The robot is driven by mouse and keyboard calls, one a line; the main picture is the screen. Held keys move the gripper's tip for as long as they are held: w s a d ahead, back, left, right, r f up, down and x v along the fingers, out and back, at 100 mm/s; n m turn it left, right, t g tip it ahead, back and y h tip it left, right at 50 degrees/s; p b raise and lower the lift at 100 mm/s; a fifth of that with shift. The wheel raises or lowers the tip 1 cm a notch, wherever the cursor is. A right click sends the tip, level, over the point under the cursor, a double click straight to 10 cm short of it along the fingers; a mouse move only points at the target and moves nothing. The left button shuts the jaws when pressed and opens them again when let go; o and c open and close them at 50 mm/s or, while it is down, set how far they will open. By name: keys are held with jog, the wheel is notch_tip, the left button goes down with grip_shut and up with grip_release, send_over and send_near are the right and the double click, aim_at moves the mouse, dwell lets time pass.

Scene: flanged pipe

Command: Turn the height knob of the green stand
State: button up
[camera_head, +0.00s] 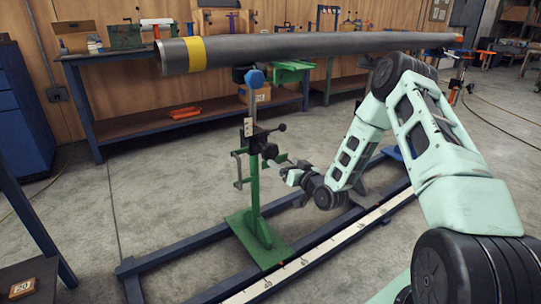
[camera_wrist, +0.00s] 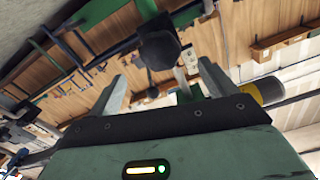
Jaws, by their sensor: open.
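The green stand (camera_head: 254,190) stands upright on a flat green base plate, with a blue head under the pipe. Dark knobs sit on its upright, one of them the black knob (camera_head: 270,151) at mid-height. In the wrist view a dark faceted knob (camera_wrist: 160,49) on a green bar shows ahead, between the lines of my fingers. My gripper (camera_head: 286,172) is just right of the stand, a little below the mid-height knob. It also shows in the wrist view (camera_wrist: 162,72), with its two fingers spread apart and nothing held. I cannot tell whether a finger touches the knob.
A long grey pipe (camera_head: 310,46) with a yellow band lies across above the stand. A blue floor frame (camera_head: 165,258) and a white measuring strip (camera_head: 300,262) run beneath. A workbench (camera_head: 200,121) stands behind.

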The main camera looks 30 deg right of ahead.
aim_at(272, 154)
jog(key=w+b, duration=0.1)
jog(key=w, duration=0.8)
jog(key=shift+w+a, duration=0.15)
jog(key=shift+w, duration=0.1)
jog(key=c, duration=1)
